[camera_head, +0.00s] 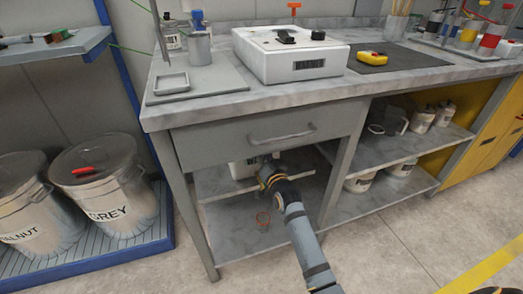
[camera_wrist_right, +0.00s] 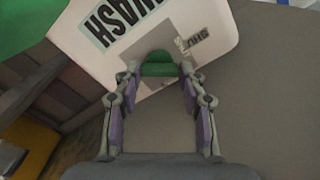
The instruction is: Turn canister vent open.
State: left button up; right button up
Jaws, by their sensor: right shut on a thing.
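The white canister (camera_wrist_right: 205,28) fills the top of the right wrist view, with a large label ending in WASH. It also shows in the head view (camera_head: 241,169), under the bench drawer, mostly hidden by my right arm. The green vent knob (camera_wrist_right: 158,68) sits between the fingertips of my right gripper (camera_wrist_right: 155,75), which is shut on it. Small lettering that seems to read SHUT is beside the knob. The gripper in the head view (camera_head: 265,166) is largely hidden by its own wrist. My left gripper is not in view.
The grey drawer (camera_head: 262,138) is closely above my right arm. A bench leg (camera_head: 193,215) stands at left. Lidded bins (camera_head: 112,190) stand further left. The floor in front is clear.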

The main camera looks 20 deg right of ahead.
jog(key=shift+r, duration=0.1)
jog(key=m+p, duration=0.4)
jog(key=m, duration=0.2)
jog(key=shift+m+p, duration=0.3)
jog(key=shift+m, duration=0.1)
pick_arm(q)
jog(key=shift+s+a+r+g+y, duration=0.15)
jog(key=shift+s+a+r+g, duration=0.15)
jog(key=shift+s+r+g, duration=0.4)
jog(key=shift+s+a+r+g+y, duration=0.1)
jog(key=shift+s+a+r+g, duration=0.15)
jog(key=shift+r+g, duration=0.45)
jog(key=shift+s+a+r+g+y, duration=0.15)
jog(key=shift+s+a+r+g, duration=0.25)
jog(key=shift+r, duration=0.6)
pick_arm(e)
jog(key=shift+m, duration=1.8)
jog(key=o, duration=1.1)
jog(key=shift+o, duration=0.2)
